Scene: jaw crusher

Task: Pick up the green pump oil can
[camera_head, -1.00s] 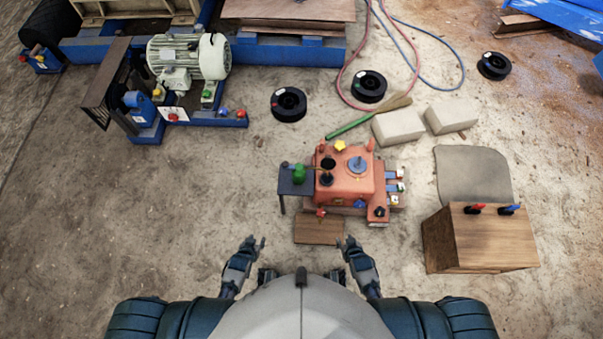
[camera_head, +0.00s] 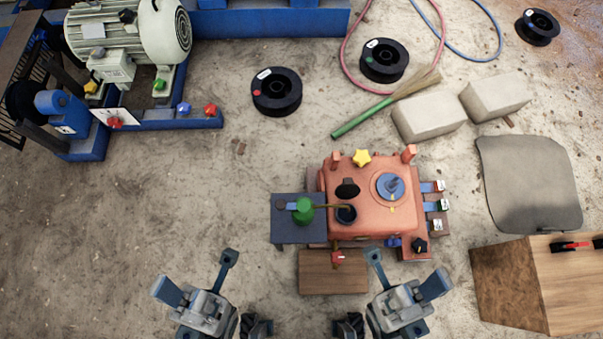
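The green pump oil can (camera_head: 304,211) stands on a small dark blue-grey stand (camera_head: 288,234) at the left side of the orange machine housing (camera_head: 365,190). Its thin spout points right, towards a dark round opening on the housing. My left gripper (camera_head: 198,275) is open and empty, below and left of the can and apart from it. My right gripper (camera_head: 408,272) is open and empty, below the housing, to the right of the can.
A wooden board (camera_head: 333,274) lies below the housing, between my grippers. A wooden box (camera_head: 540,285) stands at the lower right. A grey-green motor (camera_head: 125,45) on a blue frame is at the upper left. Black spools (camera_head: 277,92) and pale blocks (camera_head: 430,118) lie behind. Floor left of the stand is clear.

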